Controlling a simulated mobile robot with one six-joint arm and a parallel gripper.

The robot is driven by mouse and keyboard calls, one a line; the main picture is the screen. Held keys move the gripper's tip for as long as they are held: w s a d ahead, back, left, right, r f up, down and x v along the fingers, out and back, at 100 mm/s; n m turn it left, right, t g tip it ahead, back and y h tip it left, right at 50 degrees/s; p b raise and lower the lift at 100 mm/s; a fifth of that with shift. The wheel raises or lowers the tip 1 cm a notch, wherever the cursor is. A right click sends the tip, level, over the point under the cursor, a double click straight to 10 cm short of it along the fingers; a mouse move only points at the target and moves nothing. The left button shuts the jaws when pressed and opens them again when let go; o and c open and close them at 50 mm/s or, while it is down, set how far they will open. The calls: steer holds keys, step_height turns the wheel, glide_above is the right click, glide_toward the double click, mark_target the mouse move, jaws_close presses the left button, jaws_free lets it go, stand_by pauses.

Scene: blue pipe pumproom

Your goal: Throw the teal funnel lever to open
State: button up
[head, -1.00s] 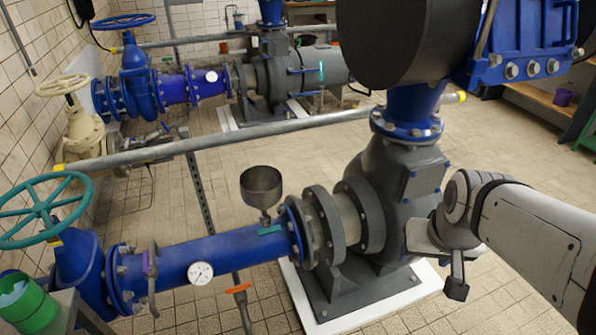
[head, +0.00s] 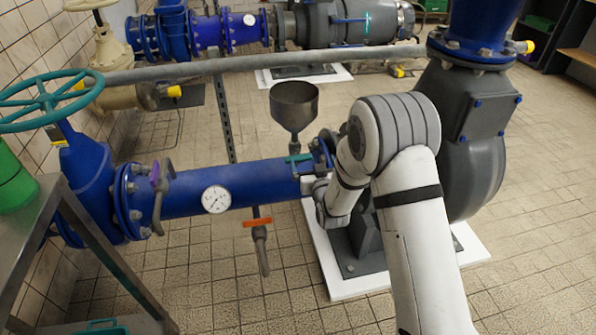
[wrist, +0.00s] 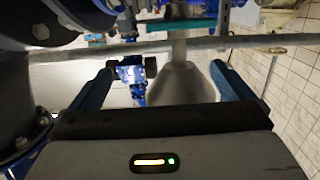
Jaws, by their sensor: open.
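The teal funnel lever (head: 300,158) is a short bar at the foot of the grey funnel (head: 294,105), above the blue pipe. It lies roughly along the pipe, crosswise to the funnel's stem. In the wrist view the lever (wrist: 180,25) runs across near the top edge, with the funnel (wrist: 172,85) appearing upside down below it. My gripper (wrist: 162,68) is open and empty. Its two fingers stand on either side of the funnel in that picture, apart from the lever. In the head view my arm hides most of the gripper, just below and right of the lever.
The blue pipe (head: 240,188) carries a gauge (head: 216,199), a purple-handled valve (head: 155,176) and an orange handle (head: 257,222) below. A grey rail (head: 260,65) runs behind the funnel. A teal handwheel (head: 45,100) and metal table (head: 32,240) stand left. Floor in front is clear.

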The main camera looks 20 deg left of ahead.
mark_target(299, 160)
step_height(299, 160, down, 4)
steer(key=s+a+y+b, duration=0.1)
steer(key=a, duration=0.2)
steer(key=shift+n+t, duration=0.3)
steer(key=b+x, duration=0.1)
steer(key=x, duration=0.6)
steer(key=shift+w+r, duration=0.15)
steer(key=shift+c, duration=0.3)
